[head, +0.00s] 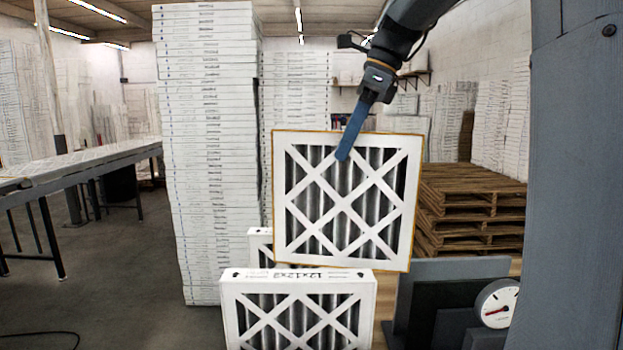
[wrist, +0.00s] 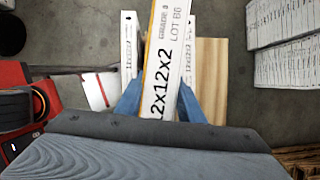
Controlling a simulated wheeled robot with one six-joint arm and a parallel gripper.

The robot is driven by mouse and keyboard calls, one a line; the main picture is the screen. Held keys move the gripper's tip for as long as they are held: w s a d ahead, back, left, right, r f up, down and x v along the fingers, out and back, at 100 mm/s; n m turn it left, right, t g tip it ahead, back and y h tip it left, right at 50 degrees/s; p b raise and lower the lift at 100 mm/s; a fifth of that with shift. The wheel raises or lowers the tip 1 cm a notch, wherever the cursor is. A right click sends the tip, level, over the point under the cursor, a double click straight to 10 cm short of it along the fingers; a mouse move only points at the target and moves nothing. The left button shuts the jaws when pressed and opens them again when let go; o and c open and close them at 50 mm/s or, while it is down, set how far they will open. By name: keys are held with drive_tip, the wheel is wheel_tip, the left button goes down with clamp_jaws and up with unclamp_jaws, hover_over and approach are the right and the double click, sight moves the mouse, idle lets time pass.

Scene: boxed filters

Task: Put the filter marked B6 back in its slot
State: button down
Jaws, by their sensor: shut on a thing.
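My gripper (head: 346,152) is shut on the top edge of a white-framed pleated filter (head: 349,240), held up and slightly tilted. In the wrist view the gripper (wrist: 160,103) has one blue finger on each side of this filter (wrist: 170,65), whose edge reads 12x12x2 and LOT B6. A second filter (head: 298,275) stands lower and nearer the head camera. A third filter (head: 257,248) stands behind, partly hidden by the held one. From above, the held filter lies over the gap between a left filter (wrist: 129,45) and a right filter (wrist: 188,45). The slot floor is hidden.
A wooden board (wrist: 211,75) shows beside the filters. A dial gauge (head: 497,303) and dark grey panels (head: 450,270) stand at the lower right. Tall stacks of white boxes (head: 208,150), wooden pallets (head: 470,205) and a long table (head: 80,160) are farther back.

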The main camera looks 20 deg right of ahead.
drive_tip(key=n+p, duration=0.2)
drive_tip(key=p, duration=0.1)
hover_over(304, 258)
drive_tip(key=w, duration=0.2)
drive_tip(key=shift+g, duration=0.3)
drive_tip(key=f, duration=0.9)
drive_tip(key=shift+d+f, duration=0.3)
drive_tip(key=shift+d, duration=0.05)
drive_tip(key=shift+w+a+f+b, duration=0.1)
drive_tip(key=shift+f+b, duration=0.25)
drive_tip(key=shift+b, duration=0.05)
wheel_tip(304, 258, down, 8)
drive_tip(key=b, duration=0.8)
drive_tip(key=shift+f, duration=0.1)
drive_tip(key=shift+f+b, duration=1.1)
drive_tip(key=shift+f, duration=2.55)
drive_tip(key=shift+f+p, duration=0.3)
drive_tip(key=shift+f, duration=0.1)
drive_tip(key=c, duration=1.5)
unclamp_jaws()
drive_tip(key=shift+r, duration=0.1)
